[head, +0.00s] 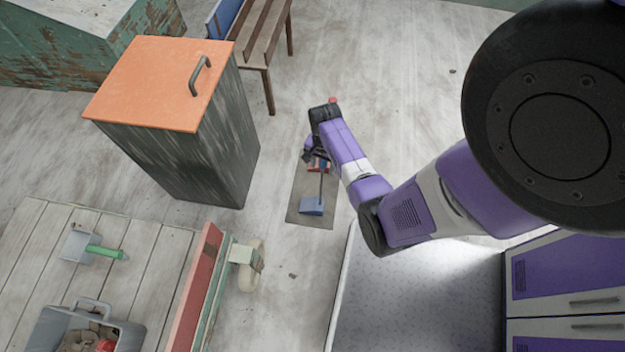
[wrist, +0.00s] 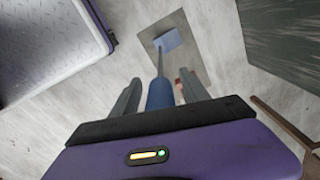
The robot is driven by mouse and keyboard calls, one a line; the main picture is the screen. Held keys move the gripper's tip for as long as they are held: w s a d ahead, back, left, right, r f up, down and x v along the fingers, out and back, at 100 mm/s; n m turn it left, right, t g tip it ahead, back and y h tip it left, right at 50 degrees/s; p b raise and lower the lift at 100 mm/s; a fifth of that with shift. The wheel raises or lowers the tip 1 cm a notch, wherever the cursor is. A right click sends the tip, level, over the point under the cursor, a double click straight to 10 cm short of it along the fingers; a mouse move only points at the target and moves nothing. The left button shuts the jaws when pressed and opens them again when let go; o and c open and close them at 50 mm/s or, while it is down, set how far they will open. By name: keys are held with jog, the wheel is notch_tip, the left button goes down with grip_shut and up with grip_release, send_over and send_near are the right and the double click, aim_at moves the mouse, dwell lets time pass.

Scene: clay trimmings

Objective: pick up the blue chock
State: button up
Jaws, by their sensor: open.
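The blue chock (head: 312,206) lies on a dark mat (head: 298,213) on the floor, a blue block with a thin rod running from it toward my gripper. In the wrist view the block (wrist: 168,40) sits ahead, and its rod ends in a thicker blue grip (wrist: 160,95) between my fingers. My gripper (wrist: 158,84) is open, with a finger on each side of that grip and gaps visible. In the head view my gripper (head: 317,157) is over the mat's far end, partly hidden by my arm.
A red item (head: 319,168) lies by my gripper, mostly hidden. A dark bin with an orange lid (head: 160,80) stands left of the mat. A wooden bench (head: 262,40) stands behind. A plank platform (head: 150,255) with a green-handled tool (head: 105,252) and a grey tub (head: 60,330) is front left.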

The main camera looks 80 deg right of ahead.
grip_shut()
jog(key=shift+r, duration=0.2)
